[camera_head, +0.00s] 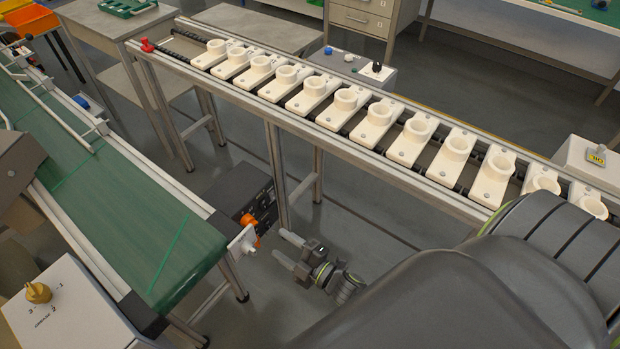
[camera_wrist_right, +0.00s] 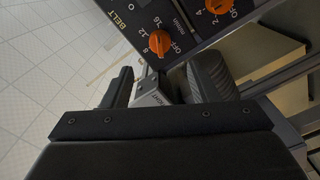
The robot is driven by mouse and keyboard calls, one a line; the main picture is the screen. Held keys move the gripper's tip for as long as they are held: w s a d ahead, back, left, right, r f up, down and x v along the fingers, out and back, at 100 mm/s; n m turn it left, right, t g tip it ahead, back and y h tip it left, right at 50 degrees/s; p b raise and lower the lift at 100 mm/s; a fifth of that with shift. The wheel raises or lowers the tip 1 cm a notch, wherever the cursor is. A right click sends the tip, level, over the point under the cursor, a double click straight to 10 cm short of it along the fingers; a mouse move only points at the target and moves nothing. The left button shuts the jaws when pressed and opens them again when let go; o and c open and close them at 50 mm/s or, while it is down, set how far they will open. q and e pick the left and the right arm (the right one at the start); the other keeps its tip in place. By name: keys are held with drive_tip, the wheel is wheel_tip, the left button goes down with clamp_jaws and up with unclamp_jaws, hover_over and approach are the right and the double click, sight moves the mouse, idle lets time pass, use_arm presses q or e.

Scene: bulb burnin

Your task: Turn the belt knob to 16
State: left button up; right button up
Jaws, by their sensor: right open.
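The belt knob (camera_wrist_right: 159,42) is orange and sits on a dark panel (camera_wrist_right: 178,22) marked BELT. OFF, 16, 12 and 8 are printed around it. I cannot tell for certain which mark it points to. My left gripper is out of view.
A second orange knob (camera_wrist_right: 218,5) sits on the same panel. A white part (camera_head: 243,241) sticks out near the green conveyor (camera_head: 150,235). A rail line with several cream holders (camera_head: 345,97) runs across the back. A white box (camera_head: 70,315) with a brass knob stands front left.

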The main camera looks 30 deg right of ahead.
drive_tip(key=v, duration=0.8)
drive_tip(key=shift+s+d, duration=0.1)
drive_tip(key=shift+s, duration=0.05)
drive_tip(key=s+d+f+m+g+h+p, duration=0.1)
drive_tip(key=s+d+f+m+g+h, duration=0.3)
drive_tip(key=f, duration=0.4)
drive_tip(key=s+d+f+m+g+h+p, duration=0.25)
drive_tip(key=f+m, duration=0.25)
drive_tip(key=f, duration=0.3)
drive_tip(key=s+d+f+m+g, duration=0.1)
drive_tip(key=s+f+m+g, duration=0.1)
drive_tip(key=s, duration=0.5)
drive_tip(key=s+f+m+g+p, duration=0.1)
drive_tip(key=s+f+m+g, duration=0.2)
drive_tip(key=s, duration=0.4)
drive_tip(key=s+d+f+m+g, duration=0.1)
drive_tip(key=s+f+m+g, duration=0.1)
drive_tip(key=s+f+g, duration=0.2)
drive_tip(key=s+f, duration=0.1)
drive_tip(key=s, duration=0.1)
drive_tip(key=shift+s+d+h, duration=0.35)
drive_tip(key=shift+s, duration=0.05)
drive_tip(key=shift+f, duration=0.1)
